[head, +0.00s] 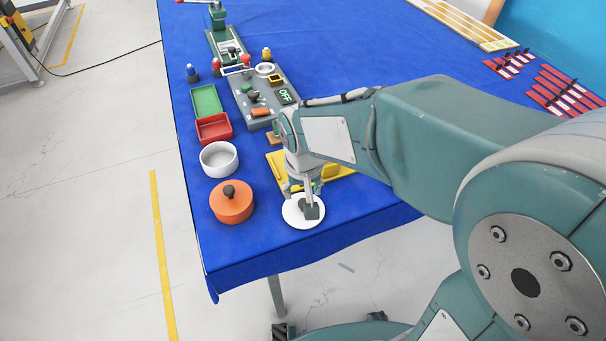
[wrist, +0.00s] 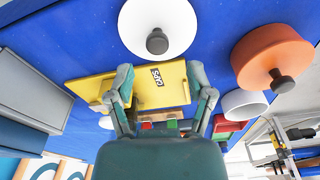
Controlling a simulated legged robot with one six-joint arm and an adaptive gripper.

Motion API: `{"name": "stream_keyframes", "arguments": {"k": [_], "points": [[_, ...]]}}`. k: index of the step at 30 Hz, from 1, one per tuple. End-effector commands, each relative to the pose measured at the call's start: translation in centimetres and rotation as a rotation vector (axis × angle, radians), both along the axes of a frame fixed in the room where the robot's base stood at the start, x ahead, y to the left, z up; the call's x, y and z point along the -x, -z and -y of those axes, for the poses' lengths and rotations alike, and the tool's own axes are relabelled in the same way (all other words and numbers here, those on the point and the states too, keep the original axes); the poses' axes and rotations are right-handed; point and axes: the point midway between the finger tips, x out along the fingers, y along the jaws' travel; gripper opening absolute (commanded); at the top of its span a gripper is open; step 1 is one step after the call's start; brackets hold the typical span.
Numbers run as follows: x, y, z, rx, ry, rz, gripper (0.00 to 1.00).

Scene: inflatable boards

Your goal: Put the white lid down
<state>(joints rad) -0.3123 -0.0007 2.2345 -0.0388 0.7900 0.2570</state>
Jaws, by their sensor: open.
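The white lid (head: 291,214) is a round disc with a dark knob. It lies flat on the blue cloth near the table's front edge, knob up.
An orange pot with a dark knob (head: 231,204) stands left of the lid. A white bowl (head: 219,161), red tray (head: 214,129) and green tray (head: 206,100) line the left side. A yellow board (head: 274,160) lies behind the lid. The table edge (head: 300,253) is close in front.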

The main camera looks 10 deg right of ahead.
Motion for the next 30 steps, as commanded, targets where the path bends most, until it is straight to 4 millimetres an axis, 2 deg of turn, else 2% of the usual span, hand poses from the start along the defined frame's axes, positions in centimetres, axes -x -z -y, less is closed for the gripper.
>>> {"name": "stream_keyframes", "arguments": {"k": [3, 9, 19, 23, 30], "points": [[0.2, -2.7, 0.0, -0.001, 0.0, 0.005, 0.68], [0.7, -5.7, 0.1, -0.001, -0.001, 0.001, 0.68], [1.0, -7.0, 0.4, -0.002, 0.002, 0.007, 0.68], [2.3, -8.2, 2.2, -0.016, 0.017, 0.054, 0.68], [6.9, -10.9, 7.2, -0.036, 0.052, 0.211, 0.68]]}}
